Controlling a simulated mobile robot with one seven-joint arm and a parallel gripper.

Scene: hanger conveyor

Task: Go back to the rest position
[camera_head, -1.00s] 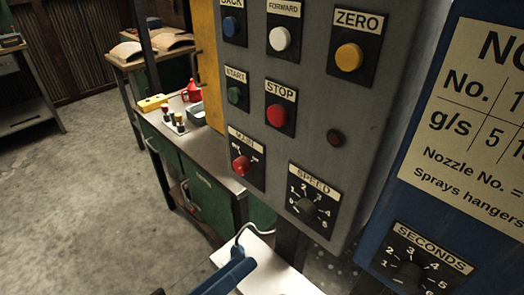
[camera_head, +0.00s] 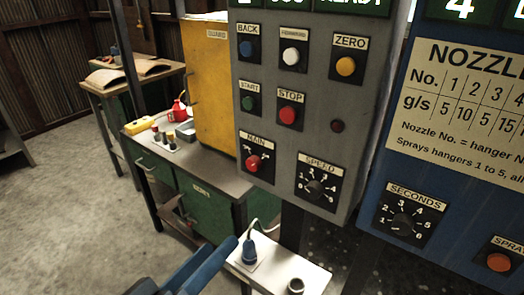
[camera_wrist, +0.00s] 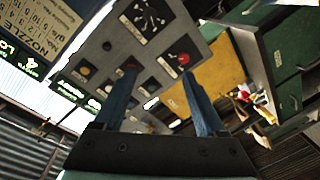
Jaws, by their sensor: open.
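My gripper (camera_wrist: 160,75) is open in the wrist view, with its two blue fingers apart and nothing seen between them. In the head view its blue parts (camera_head: 205,268) show at the bottom centre, below and left of the grey control panel (camera_head: 318,140), apart from the buttons in the picture. The panel carries BACK, FORWARD, ZERO, START and STOP buttons, a red MAIN switch (camera_head: 254,163) and a SPEED dial (camera_head: 316,187). The wrist view shows the panel tilted, beyond the fingers.
A blue panel (camera_head: 385,150) with a nozzle chart and SECONDS dial (camera_head: 404,222) stands at the right. A small white shelf (camera_head: 305,268) holds a blue-based item. A green-drawer bench (camera_head: 200,195) and a yellow guard (camera_head: 212,75) stand behind. Open floor (camera_head: 60,190) is at the left.

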